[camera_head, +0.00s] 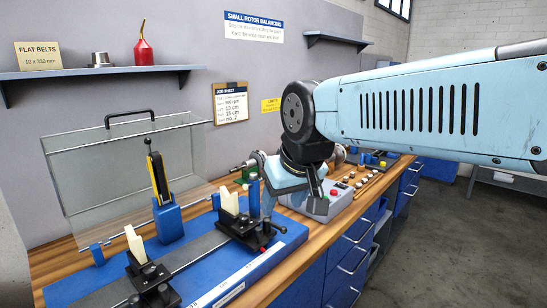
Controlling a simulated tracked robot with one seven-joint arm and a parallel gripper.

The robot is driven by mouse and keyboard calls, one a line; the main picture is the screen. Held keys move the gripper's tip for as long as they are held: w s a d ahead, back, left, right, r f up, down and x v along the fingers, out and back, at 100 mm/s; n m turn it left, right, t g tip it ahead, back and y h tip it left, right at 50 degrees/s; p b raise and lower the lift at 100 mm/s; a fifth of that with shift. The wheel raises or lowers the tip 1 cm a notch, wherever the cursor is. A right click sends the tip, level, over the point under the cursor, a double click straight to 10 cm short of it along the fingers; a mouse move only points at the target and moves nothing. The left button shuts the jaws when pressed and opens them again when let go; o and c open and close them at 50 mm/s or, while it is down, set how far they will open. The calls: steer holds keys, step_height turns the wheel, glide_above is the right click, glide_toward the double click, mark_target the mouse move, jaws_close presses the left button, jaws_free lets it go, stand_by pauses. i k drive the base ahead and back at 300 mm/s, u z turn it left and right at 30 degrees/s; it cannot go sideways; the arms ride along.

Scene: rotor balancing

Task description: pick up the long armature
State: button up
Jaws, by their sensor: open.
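My gripper (291,203) hangs at the end of my pale blue arm, above the back of the workbench. Its fingers point down and are spread apart. I see nothing between them. A grey metal shaft end (237,167) shows just left of my gripper, near a green part. It may belong to an armature, but my gripper and wrist hide most of that area. I cannot tell which part is the long armature.
The blue balancing stand (190,262) with two black supports fills the near bench. A clear hinged guard (75,185) stands behind it. A grey control box (333,203) with a red button sits right of my gripper. Small parts lie beyond it. Shelves hang above.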

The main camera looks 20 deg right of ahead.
mark_target(340, 155)
steer(key=z, duration=0.1)
steer(key=k, duration=0.5)
steer(key=u, duration=0.3)
steer(key=i, duration=0.15)
steer(key=z, duration=2.75)
steer(key=i, duration=2.5)
steer(key=u, duration=0.05)
